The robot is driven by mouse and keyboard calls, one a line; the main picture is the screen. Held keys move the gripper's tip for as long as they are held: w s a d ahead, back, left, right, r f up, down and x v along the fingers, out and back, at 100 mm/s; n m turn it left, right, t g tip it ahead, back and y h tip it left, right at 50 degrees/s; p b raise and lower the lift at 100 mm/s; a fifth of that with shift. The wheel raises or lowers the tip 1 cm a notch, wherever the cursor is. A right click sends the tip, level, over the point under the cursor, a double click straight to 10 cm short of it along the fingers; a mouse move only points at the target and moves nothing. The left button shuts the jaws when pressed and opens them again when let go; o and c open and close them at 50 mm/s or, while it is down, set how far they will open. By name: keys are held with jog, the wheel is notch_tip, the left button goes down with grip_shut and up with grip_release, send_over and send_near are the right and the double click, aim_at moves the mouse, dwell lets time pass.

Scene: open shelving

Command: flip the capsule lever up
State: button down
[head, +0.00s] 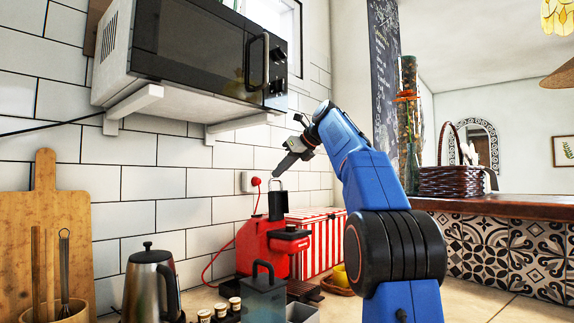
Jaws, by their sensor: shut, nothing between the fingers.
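A red capsule coffee machine (262,245) stands on the counter against the tiled wall, with a dark upper part. A thin metal loop, which looks like its lever (270,184), stands up at the top of the machine. My gripper (282,169) is shut and empty, pointing down to the left just above the machine's top, close to the loop. Whether the fingertips touch the loop cannot be told from this view. My blue arm comes up from the lower right.
A microwave (200,50) sits on wall brackets above. A kettle (150,283), small jars (221,308) and a dark teal container (263,292) stand in front. A red-striped box (318,240) is behind the machine. A wicker basket (450,181) sits on the right counter.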

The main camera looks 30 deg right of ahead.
jog(key=v, duration=1.7)
jog(key=shift+s, duration=0.15)
jog(key=shift+r, duration=0.1)
